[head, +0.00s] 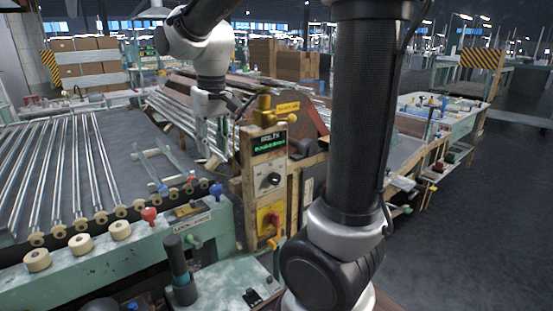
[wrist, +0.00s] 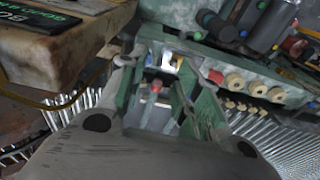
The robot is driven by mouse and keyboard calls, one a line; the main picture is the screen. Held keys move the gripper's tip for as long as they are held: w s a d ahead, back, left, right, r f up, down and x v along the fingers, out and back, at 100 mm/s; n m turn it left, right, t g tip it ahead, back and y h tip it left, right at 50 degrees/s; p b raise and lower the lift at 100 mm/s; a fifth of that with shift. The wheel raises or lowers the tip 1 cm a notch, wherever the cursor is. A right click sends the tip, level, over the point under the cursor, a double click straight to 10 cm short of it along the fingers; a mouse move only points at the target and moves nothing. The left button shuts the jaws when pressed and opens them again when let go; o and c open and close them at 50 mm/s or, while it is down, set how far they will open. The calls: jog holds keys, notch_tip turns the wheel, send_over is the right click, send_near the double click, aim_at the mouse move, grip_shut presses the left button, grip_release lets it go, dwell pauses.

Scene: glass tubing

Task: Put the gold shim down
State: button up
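My gripper (head: 214,140) hangs in the head view over the glass-tube line, left of the control box, with its fingers pointing down. In the wrist view its greenish fingers (wrist: 170,75) reach away from the camera with a gap between them. A small bright piece (wrist: 172,62) with a yellowish edge shows near the fingertips. I cannot tell whether it is the gold shim, or whether the fingers touch it. I cannot make out the gold shim for certain in either view.
A control box (head: 268,180) with a green display and dial stands close right of the gripper, a brass fitting (head: 264,110) on top. Glass tubes (head: 65,170) lie on the left conveyor. Tan rollers (head: 80,244) and a red knob (head: 149,215) line the pale green bench (head: 130,270).

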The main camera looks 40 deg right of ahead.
jog(key=s+d+t, duration=0.1)
jog(key=s+d, duration=0.2)
jog(key=s, duration=0.6)
jog(key=s+d+t, duration=0.2)
jog(key=s+d, duration=0.2)
jog(key=s, duration=0.5)
jog(key=shift+s+d+r, duration=0.15)
jog(key=shift+d+r, duration=0.05)
